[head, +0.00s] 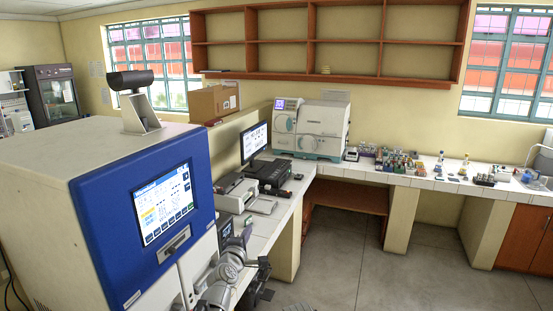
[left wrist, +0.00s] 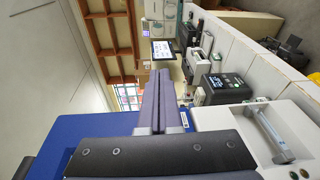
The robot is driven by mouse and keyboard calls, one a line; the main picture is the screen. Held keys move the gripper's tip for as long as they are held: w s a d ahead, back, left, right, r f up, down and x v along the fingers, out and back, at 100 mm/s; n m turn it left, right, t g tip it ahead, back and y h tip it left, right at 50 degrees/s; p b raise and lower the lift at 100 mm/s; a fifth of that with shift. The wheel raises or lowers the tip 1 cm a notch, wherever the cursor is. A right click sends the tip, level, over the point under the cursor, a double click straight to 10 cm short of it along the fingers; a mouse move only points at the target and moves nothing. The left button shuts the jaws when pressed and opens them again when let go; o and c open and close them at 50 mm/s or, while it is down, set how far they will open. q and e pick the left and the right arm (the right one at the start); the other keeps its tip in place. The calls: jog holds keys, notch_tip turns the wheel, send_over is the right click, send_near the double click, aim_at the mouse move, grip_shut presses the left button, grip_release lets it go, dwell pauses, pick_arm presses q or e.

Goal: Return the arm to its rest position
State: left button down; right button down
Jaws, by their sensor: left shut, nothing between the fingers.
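My left arm comes up at the bottom of the head view, in front of the big machine with the blue front (head: 165,205). My left gripper (head: 261,275) is at the end of it, small and partly cut off by the angle, beside the white counter. In the left wrist view its two long dark fingers (left wrist: 158,103) lie together with nothing between them. The gripper holds nothing and is apart from the counter instruments.
The white tiled counter (head: 266,229) carries a printer-like device (head: 235,193), a monitor (head: 254,141) and a large white analyser (head: 310,129). Racks of bottles (head: 397,160) stand along the back counter. The grey floor (head: 400,275) in the middle is clear.

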pick_arm(q)
jog(key=s+d+f+m+g+h, duration=0.1)
jog(key=s+f+m+g, duration=0.8)
jog(key=s+f+m, duration=0.5)
jog(key=s+a+f+m+g+y, duration=0.2)
jog(key=s+a+f+g, duration=0.15)
jog(key=s, duration=0.35)
jog(key=s+a+f+m+g+y, duration=0.1)
jog(key=s+a+f+g+y, duration=0.15)
jog(key=s+a+g, duration=0.35)
jog(key=s+d+f+m+t+b, duration=0.1)
jog(key=s+d+f+m+b, duration=0.2)
jog(key=d+f+b, duration=1)
jog(key=s, duration=0.3)
jog(key=shift+m, duration=0.4)
jog(key=shift+t, duration=0.25)
